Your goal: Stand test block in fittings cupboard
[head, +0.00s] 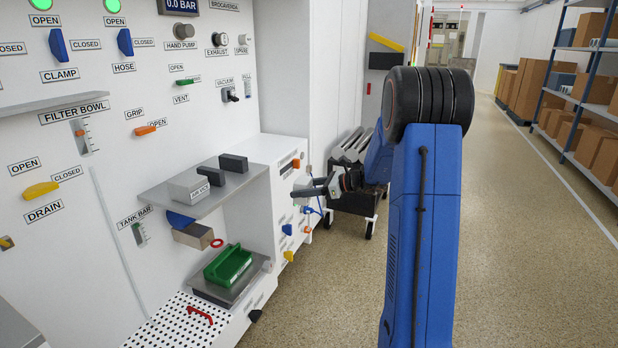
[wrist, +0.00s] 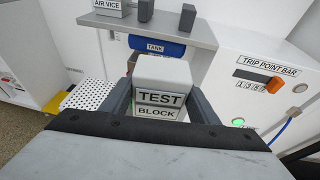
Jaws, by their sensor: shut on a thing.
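The test block (wrist: 160,98) is a pale grey block with a TEST BLOCK label, seen close up in the wrist view. My gripper (head: 318,188) is shut on it, with a dark finger on each side of the block. In the head view my gripper is in front of the right end of the white bench unit, and the block cannot be made out clearly there. No label for the fittings cupboard can be read in either view, so I cannot tell which part it is.
A grey shelf with the AIR VICE (head: 189,186) juts out from the panel. Below it are a green tray (head: 228,264) and a perforated white surface (head: 170,322). A dark trolley (head: 355,200) stands behind my gripper. The aisle floor (head: 530,240) at right is clear.

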